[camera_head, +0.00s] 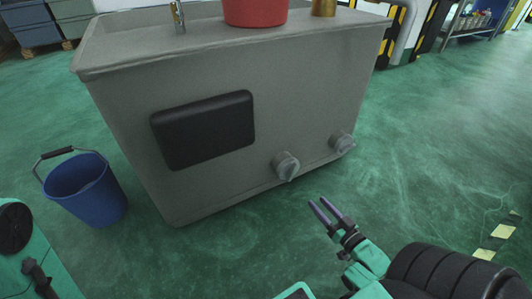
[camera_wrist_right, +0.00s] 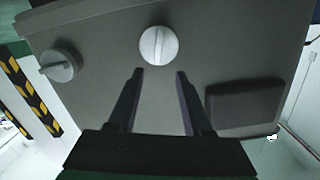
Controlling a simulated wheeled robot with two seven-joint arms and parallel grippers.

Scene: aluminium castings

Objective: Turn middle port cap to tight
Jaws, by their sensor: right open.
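Two round grey caps with raised grips sit low on the front of a grey cabinet (camera_head: 300,85). The cap nearer the black panel (camera_head: 286,166) also shows upright in the right wrist view (camera_wrist_right: 158,45), with its grip line near vertical in that picture. The other cap (camera_head: 342,142) is farther right, and in the wrist view (camera_wrist_right: 60,66) it is at the left. My right gripper (camera_head: 319,203) is open and empty, apart from the cabinet. In the wrist view its fingertips (camera_wrist_right: 160,73) point at the first cap, one on each side below it. My left gripper is not in view.
A black panel (camera_head: 203,129) projects from the cabinet front beside the caps. A red container (camera_head: 255,11) and brass fittings stand on top. A blue bucket (camera_head: 86,190) stands on the floor at the left. The green floor around my right gripper is clear.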

